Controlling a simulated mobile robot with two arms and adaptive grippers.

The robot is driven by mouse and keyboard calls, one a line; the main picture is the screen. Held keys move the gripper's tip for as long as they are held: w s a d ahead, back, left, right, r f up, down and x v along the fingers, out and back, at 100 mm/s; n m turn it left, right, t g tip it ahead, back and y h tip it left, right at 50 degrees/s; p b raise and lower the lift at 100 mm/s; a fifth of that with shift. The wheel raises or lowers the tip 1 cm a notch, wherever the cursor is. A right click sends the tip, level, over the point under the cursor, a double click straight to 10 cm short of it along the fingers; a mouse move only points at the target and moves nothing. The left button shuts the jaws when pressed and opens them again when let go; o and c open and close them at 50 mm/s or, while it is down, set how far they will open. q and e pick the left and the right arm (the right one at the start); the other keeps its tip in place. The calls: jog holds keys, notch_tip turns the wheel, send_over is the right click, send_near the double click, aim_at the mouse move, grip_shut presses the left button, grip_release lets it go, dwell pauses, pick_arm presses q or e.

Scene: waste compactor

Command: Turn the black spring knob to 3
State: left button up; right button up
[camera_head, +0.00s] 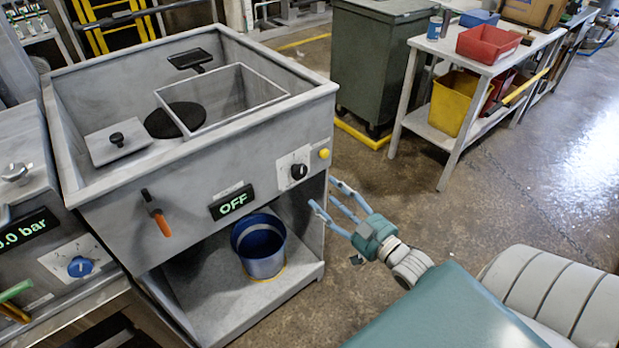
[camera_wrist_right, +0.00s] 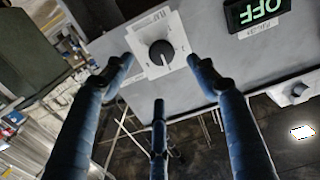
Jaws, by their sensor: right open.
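The black spring knob (camera_head: 299,171) sits on a pale plate (camera_head: 289,160) on the front panel of the grey compactor, right of the green "OFF" display (camera_head: 232,202). My right gripper (camera_head: 326,195) is open and empty, just right of and below the knob in the head view. In the right wrist view the knob (camera_wrist_right: 161,53) lies ahead, between the spread fingers (camera_wrist_right: 160,70) and apart from them. The white mark on the knob and the plate's digits are too small to read. My left gripper is not in view.
A yellow button (camera_head: 324,153) sits right of the knob. An orange-handled lever (camera_head: 158,217) is at the panel's left. A blue bucket (camera_head: 260,247) stands in the opening below. A green bin (camera_head: 378,60) and a table with a red tray (camera_head: 487,44) stand behind.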

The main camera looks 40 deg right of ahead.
aim_at(302, 174)
jog(key=shift+m, duration=0.4)
jog(key=w, duration=0.7)
jog(key=w+a+p, duration=0.1)
jog(key=w, duration=0.3)
jog(key=shift+s, duration=0.1)
jog(key=c, duration=1.1)
